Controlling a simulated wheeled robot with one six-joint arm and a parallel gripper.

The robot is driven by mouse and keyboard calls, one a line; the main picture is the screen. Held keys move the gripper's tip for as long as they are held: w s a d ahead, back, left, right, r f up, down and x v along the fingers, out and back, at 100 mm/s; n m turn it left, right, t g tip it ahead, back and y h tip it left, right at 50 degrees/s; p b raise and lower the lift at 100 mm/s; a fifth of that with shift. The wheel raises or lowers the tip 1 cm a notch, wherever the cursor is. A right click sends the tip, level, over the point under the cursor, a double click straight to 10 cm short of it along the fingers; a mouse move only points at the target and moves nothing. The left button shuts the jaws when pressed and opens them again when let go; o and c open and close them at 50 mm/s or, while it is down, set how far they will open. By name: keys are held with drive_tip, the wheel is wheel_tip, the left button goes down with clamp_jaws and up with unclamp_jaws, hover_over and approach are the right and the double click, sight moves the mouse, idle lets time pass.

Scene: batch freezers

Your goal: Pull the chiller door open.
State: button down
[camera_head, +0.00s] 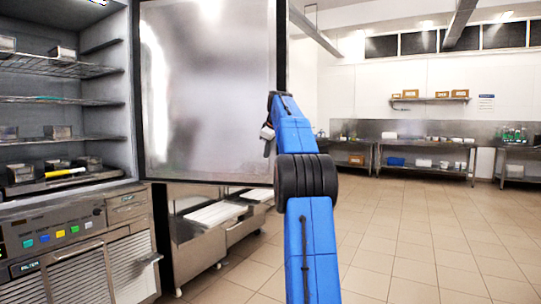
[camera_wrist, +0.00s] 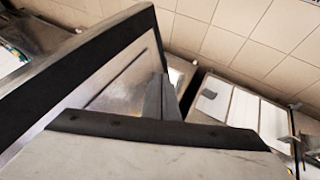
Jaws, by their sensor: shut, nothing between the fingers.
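The chiller door (camera_head: 208,90) stands swung wide open to the right of the chiller cabinet (camera_head: 130,110), its brushed-metal inner face toward me. My gripper (camera_head: 267,132) is at the lower right part of that face, near the free edge. In the wrist view, my gripper's fingers (camera_wrist: 161,98) are together and empty, beside the dark-rimmed door panel (camera_wrist: 125,88). I cannot tell whether they touch it. The door handle is not visible.
Wire shelves (camera_head: 60,66) with small containers show inside the cabinet. A control panel (camera_head: 50,235) is below. Low metal bins (camera_head: 215,215) stand behind the door. Steel tables (camera_head: 425,148) line the back wall. The tiled floor (camera_head: 420,240) at right is clear.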

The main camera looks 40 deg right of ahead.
drive_tip(key=v, duration=0.8)
drive_tip(key=shift+s+d+r, duration=0.2)
drive_tip(key=shift+d, duration=0.15)
drive_tip(key=shift+a, duration=0.1)
drive_tip(key=s+a+f+m+y, duration=0.1)
drive_tip(key=s+a+f, duration=0.35)
drive_tip(key=a, duration=0.65)
drive_tip(key=s+a+f+m+g, duration=0.1)
drive_tip(key=s+a+f, duration=0.3)
drive_tip(key=a, duration=0.7)
drive_tip(key=s+a+f+y, duration=0.1)
drive_tip(key=s+a+f, duration=0.3)
drive_tip(key=a, duration=0.7)
drive_tip(key=s+a+f, duration=0.5)
drive_tip(key=s+f, duration=0.4)
drive_tip(key=s+a+f+m, duration=0.1)
drive_tip(key=s+a+f, duration=0.4)
drive_tip(key=s+f, duration=0.5)
drive_tip(key=s+a+f+m+g+y, duration=0.1)
drive_tip(key=s+a+f, duration=0.4)
drive_tip(key=s+f, duration=0.5)
drive_tip(key=shift+a, duration=0.15)
drive_tip(key=shift+f, duration=0.15)
